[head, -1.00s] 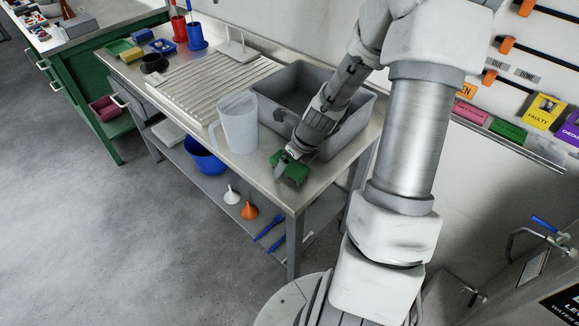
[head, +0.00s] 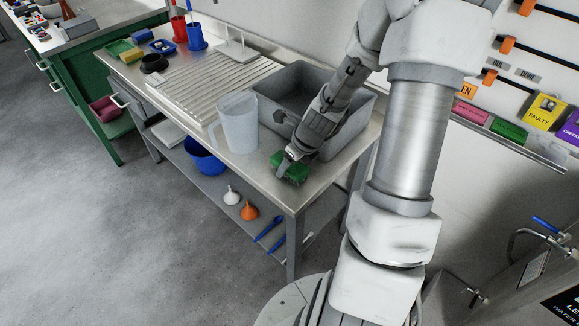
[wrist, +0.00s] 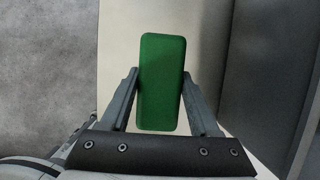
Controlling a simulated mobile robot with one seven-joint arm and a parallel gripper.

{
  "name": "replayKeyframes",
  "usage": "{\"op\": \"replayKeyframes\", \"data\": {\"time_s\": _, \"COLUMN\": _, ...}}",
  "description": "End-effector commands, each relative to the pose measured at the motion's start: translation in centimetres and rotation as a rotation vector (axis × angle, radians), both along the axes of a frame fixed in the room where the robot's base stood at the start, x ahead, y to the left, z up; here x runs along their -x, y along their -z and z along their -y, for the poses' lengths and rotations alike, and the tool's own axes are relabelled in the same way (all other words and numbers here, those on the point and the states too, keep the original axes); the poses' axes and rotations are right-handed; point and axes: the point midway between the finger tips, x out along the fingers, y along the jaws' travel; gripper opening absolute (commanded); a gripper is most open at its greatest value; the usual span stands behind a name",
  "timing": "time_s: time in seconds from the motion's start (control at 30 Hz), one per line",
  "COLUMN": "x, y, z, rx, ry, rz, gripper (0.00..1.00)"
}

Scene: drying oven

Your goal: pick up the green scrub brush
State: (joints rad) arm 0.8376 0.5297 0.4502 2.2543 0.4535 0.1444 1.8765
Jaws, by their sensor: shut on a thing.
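The green scrub brush (head: 296,173) is at the front right corner of the steel bench, in front of the grey basin. In the wrist view the brush (wrist: 162,85) is a green rounded block lying lengthwise between the two fingers. My gripper (head: 287,165) is shut on the brush, and in the wrist view the fingers (wrist: 161,78) stand on either side of it. I cannot tell whether the brush still touches the bench top. My gripper hides part of it in the head view.
A translucent pitcher (head: 238,122) stands close left of my gripper. The grey basin (head: 350,128) is just behind it. A ribbed drainboard (head: 200,88) lies further left. A lower shelf holds a blue bowl (head: 203,160) and funnels (head: 249,211). The bench's front edge is near.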

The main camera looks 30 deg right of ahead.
Motion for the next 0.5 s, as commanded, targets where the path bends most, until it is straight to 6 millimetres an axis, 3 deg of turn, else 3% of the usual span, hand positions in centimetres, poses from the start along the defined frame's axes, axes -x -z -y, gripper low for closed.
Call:
{"op": "replayKeyframes", "data": {"time_s": 0.03, "x": 0.00, "y": 0.00, "z": 0.00, "rx": 0.000, "ry": 0.000, "rz": 0.000, "gripper": 0.24}}
{"op": "replayKeyframes", "data": {"time_s": 0.13, "x": 0.00, "y": 0.00, "z": 0.00, "rx": 0.000, "ry": 0.000, "rz": 0.000, "gripper": 0.06}}
{"op": "replayKeyframes", "data": {"time_s": 0.17, "x": -0.01, "y": -0.01, "z": 0.01, "rx": 0.000, "ry": 0.000, "rz": 0.000, "gripper": 0.04}}
{"op": "replayKeyframes", "data": {"time_s": 0.5, "x": -0.03, "y": -0.95, "z": 0.02, "rx": 0.001, "ry": -0.001, "rz": 0.001, "gripper": 0.04}}
